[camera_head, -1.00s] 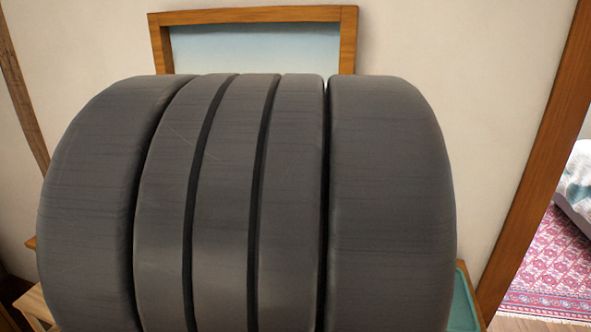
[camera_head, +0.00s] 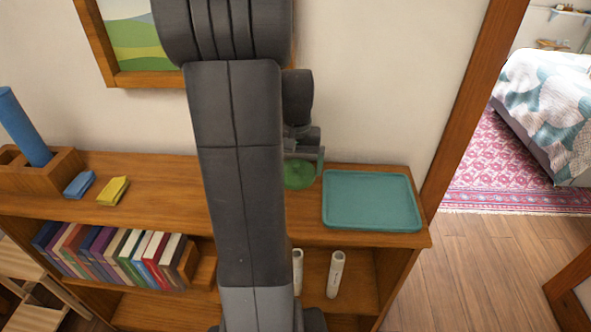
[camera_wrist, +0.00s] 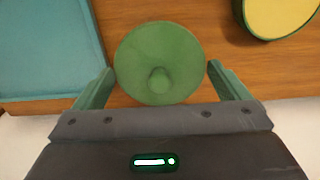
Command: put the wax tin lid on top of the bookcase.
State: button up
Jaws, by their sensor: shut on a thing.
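The wax tin lid (camera_wrist: 158,50) is a round green disc with a small knob. My gripper (camera_wrist: 160,72) is shut on it, one finger at each side of its rim. In the head view the lid (camera_head: 299,176) shows low under my gripper, over the bookcase top (camera_head: 150,190), left of a teal tray. I cannot tell whether it touches the wood. A round green tin with yellow contents (camera_wrist: 281,14) stands apart from the lid at the upper right of the wrist view; my arm seems to hide it in the head view.
The teal tray (camera_head: 371,201) lies at the right end of the bookcase top. A yellow block (camera_head: 113,191), a blue block (camera_head: 79,184) and a wooden holder with a blue cylinder (camera_head: 24,128) are at the left. Books (camera_head: 115,255) and white rolls (camera_head: 335,273) fill shelves below.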

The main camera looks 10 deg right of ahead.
aim_at(296, 173)
jog(key=shift+f, duration=0.9)
jog(key=shift+w+f+p, duration=0.2)
jog(key=shift+f+p, duration=0.1)
jog(key=shift+f, duration=0.1)
jog(key=shift+f, duration=0.2)
jog(key=o, duration=0.6)
jog(key=shift+r, duration=0.1)
notch_tip(296, 173, up, 12)
jog(key=shift+r, duration=0.1)
